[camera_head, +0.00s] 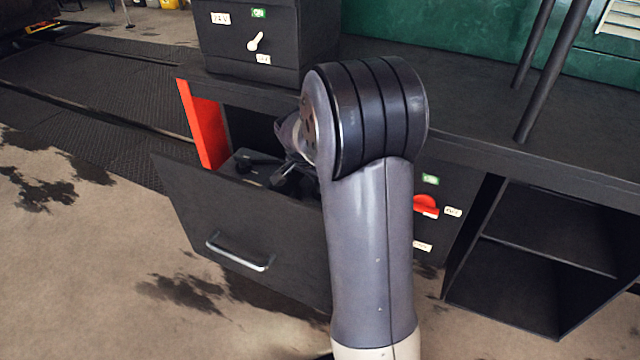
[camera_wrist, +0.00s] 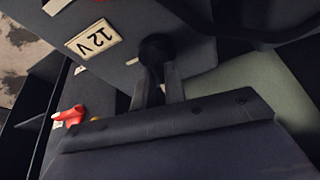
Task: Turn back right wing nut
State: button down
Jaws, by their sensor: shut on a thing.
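In the wrist view, my gripper (camera_wrist: 158,72) is shut on a dark, round-headed knob, the right wing nut (camera_wrist: 157,46). The nut stands at the edge of a dark grey box (camera_wrist: 112,62) bearing a "12 V" label (camera_wrist: 94,38). Its wings cannot be made out. In the head view, my gripper reaches into a pulled-out drawer (camera_head: 240,215), and my arm hides most of the inside. Another small black knob (camera_head: 243,158) shows at the drawer's left, on a dark surface.
A red switch handle (camera_head: 426,205) is on the cabinet front right of my arm; it also shows in the wrist view (camera_wrist: 70,116). A black switch box (camera_head: 260,42) stands on the bench (camera_head: 500,110). Open shelves (camera_head: 545,255) lie at right. The floor at left is clear.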

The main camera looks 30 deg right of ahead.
jog(key=m+g, duration=0.1)
jog(key=m, duration=0.1)
jog(key=shift+w+m+b, duration=0.1)
jog(key=shift+m+b, duration=0.25)
jog(key=shift+m, duration=0.05)
jog(key=m, duration=0.1)
jog(key=m+g, duration=0.1)
jog(key=m, duration=0.1)
jog(key=shift+w+m+g+h, duration=0.1)
jog(key=shift+m+g+h, duration=0.2)
jog(key=m+g+p, duration=0.1)
jog(key=m, duration=0.1)
jog(key=m+g+p, duration=0.1)
jog(key=m, duration=0.2)
jog(key=shift+w+m+y, duration=0.1)
jog(key=shift+m+y, duration=0.2)
jog(key=shift+y, duration=0.1)
jog(key=c, duration=1.5)
grip_release()
jog(key=shift+o, duration=0.2)
jog(key=w+a+r+p, duration=0.3)
jog(key=w+a, duration=0.4)
jog(key=a, duration=0.4)
jog(key=shift+w+v, duration=0.2)
jog(key=shift+v, duration=0.7)
